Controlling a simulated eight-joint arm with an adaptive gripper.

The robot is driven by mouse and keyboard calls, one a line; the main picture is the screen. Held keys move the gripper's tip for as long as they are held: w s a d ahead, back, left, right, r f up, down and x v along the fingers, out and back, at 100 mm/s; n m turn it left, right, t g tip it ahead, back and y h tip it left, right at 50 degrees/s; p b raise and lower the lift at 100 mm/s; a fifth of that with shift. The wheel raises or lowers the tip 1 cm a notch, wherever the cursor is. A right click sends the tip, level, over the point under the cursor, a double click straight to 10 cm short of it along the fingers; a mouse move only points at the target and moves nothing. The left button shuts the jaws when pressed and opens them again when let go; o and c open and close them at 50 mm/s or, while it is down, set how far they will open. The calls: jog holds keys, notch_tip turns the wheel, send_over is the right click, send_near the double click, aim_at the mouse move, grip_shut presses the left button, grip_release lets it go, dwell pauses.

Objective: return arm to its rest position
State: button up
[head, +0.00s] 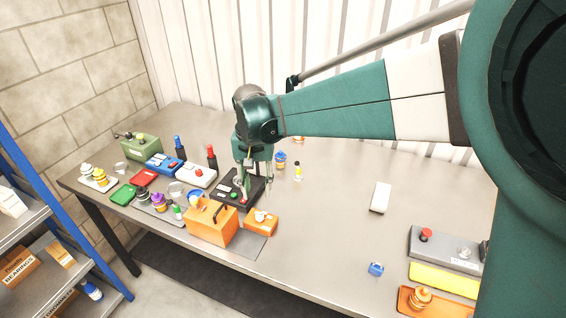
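My teal and white arm reaches in from the right side of the head view and extends over the table (330,235). My gripper (247,190) points down at the arm's end. It is low over a black box (228,187) with a green button and a red button, close to its right part. The fingers are small and partly overlap the dark box, so I cannot tell whether they touch it or how far apart they are. I see nothing clearly held.
An orange box (208,226) and a smaller orange block (261,222) stand in front of my gripper. Bottles and colored boxes crowd the left. A white block (380,197) and a grey box with a red button (440,250) are right. The table's middle is mostly clear.

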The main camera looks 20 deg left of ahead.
jog(key=d+r+m+t, duration=0.1)
jog(key=d+r, duration=0.2)
jog(key=d, duration=0.8)
jog(key=d+r+t+y, duration=0.1)
jog(key=d+r, duration=0.3)
jog(key=d, duration=0.6)
jog(key=d+r+m+t, duration=0.1)
jog(key=d+r, duration=0.2)
jog(key=d, duration=0.8)
jog(key=s+d+f+t, duration=0.1)
jog(key=s+d, duration=0.3)
jog(key=d, duration=0.4)
jog(key=s+d+f+m+t+b, duration=0.1)
jog(key=s+d, duration=0.4)
jog(key=d, duration=0.3)
jog(key=s+d+f+t+h, duration=0.1)
jog(key=s+d, duration=0.3)
jog(key=d, duration=0.4)
jog(key=shift+s+d+f+m+t, duration=0.2)
jog(key=shift+f+m+t, duration=0.2)
jog(key=shift+t, duration=0.2)
